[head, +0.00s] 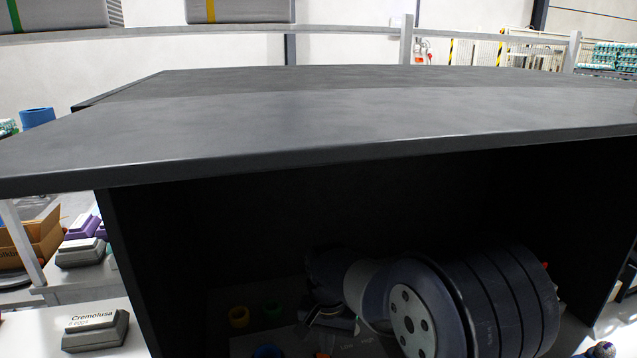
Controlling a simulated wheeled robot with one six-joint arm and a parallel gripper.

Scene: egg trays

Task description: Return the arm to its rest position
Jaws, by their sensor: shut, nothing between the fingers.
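My arm is folded low at the bottom of the head view, in front of the dark opening under a black-topped bench (330,120). A large dark ringed joint and a pale link of my arm fill the lower right of that opening. The small dark parts left of the pale link look like my gripper (330,319). It is small and partly hidden by the arm. Its fingers look shut, and I see nothing held in them.
The bench top is bare and wide. Its front edge overhangs above my arm, and dark side panels (142,270) flank the opening. At left are a grey egg carton (96,331) and a cardboard box (35,240). A grey rail (345,27) runs behind.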

